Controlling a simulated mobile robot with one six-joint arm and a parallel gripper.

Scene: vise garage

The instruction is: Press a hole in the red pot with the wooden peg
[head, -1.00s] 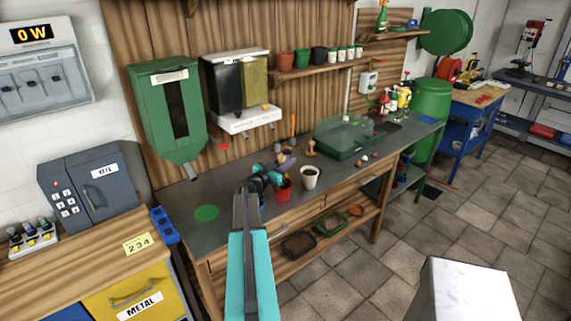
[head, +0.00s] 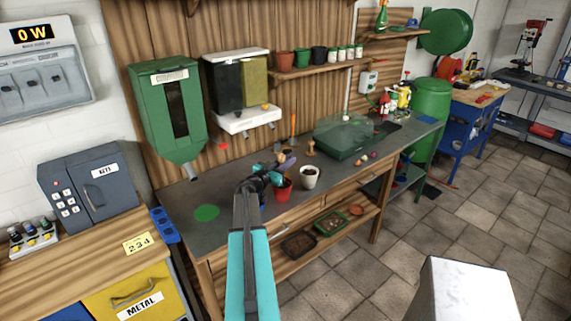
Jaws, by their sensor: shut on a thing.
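The red pot (head: 283,191) stands upright near the front edge of the grey workbench (head: 240,214). My gripper (head: 286,163) is just above and behind its rim, at the end of my teal and dark arm. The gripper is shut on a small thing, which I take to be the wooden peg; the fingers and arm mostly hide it. I cannot tell whether its tip touches the soil in the pot. The inside of the pot is largely hidden.
A white pot (head: 310,178) with dark soil stands close to the right of the red pot. A small brown wooden-looking piece (head: 311,148) stands behind it. A green clear-lidded box (head: 345,138) is farther right. The bench left of the pot is mostly clear, with a green disc (head: 206,212).

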